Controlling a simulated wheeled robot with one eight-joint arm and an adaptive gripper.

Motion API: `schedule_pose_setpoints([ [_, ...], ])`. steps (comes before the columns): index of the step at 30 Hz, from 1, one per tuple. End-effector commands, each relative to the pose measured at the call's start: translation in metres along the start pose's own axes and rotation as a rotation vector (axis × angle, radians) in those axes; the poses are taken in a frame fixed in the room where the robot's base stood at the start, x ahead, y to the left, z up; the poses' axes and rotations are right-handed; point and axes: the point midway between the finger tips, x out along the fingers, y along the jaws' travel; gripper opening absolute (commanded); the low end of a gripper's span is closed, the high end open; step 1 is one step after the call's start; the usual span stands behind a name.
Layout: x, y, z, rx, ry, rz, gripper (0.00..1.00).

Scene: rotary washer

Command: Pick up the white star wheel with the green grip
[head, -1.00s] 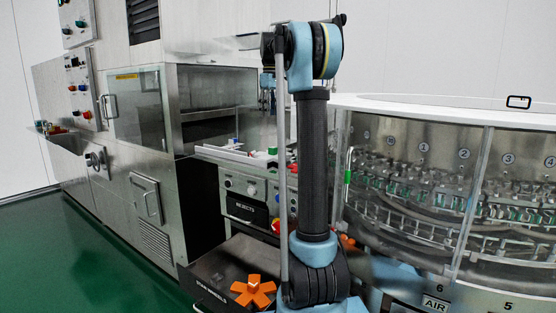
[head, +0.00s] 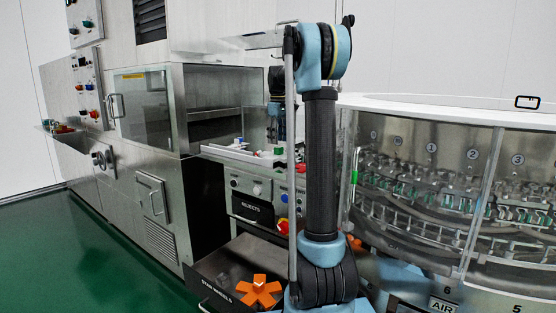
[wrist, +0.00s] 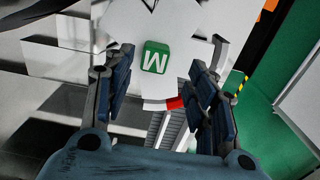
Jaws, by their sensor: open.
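The white star wheel (wrist: 190,25) fills the upper middle of the wrist view, and part of it runs out of the frame. Its green grip (wrist: 156,57) is a small block marked with a white letter M. My gripper (wrist: 162,72) is open, one finger to the left of the grip and one to the right. The grip shows in the gap near the fingertips, and I see no contact. In the head view my gripper (head: 277,118) hangs behind my arm, above a white surface with a green piece (head: 279,151), which may be this grip.
An orange star wheel (head: 260,291) lies on the dark star-wheels drawer (head: 225,270) in front. A rejects panel (head: 250,208) with knobs stands below the white surface. The round glazed washer (head: 430,190) is at the right, a steel cabinet (head: 150,150) at the left. Green floor is clear at left.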

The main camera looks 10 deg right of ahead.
Motion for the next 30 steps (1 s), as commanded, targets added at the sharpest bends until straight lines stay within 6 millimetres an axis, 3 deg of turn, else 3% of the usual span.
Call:
schedule_pose_setpoints([
  [13,0.046,0.008,0.000,0.000,0.000,0.000,0.52],
  [23,0.053,0.008,0.000,0.000,0.000,0.000,0.52],
  [26,0.053,0.008,0.000,0.000,0.000,0.000,0.34],
  [30,0.053,0.008,0.000,0.001,0.000,0.000,0.02],
])
